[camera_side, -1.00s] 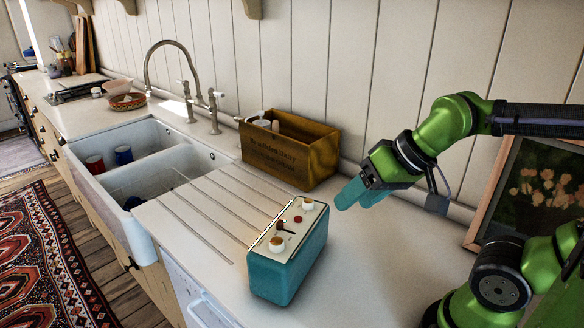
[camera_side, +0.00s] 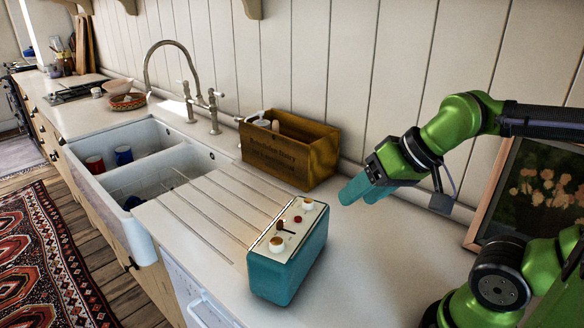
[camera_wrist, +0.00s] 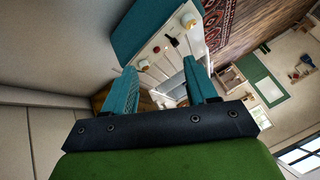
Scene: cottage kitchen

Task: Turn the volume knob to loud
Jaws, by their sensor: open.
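A teal radio-like box (camera_side: 290,270) stands on the counter, its pale control panel facing up. The panel has a near white-and-tan knob (camera_side: 277,245), a far white knob (camera_side: 308,204), a small red button (camera_side: 297,219) and a dark lever (camera_side: 286,230). I cannot read which knob is the volume. My gripper (camera_side: 356,193) is open and empty, right of and above the box, apart from it. In the wrist view, the open teal fingers (camera_wrist: 160,75) point toward the panel; one knob (camera_wrist: 144,65) shows between them and the other (camera_wrist: 188,20) lies beyond.
A wooden crate (camera_side: 290,155) stands behind the box against the panelled wall. A framed flower picture (camera_side: 535,190) leans at the right near my arm. A double sink (camera_side: 140,165) with a tap is at the left. The counter right of the box is clear.

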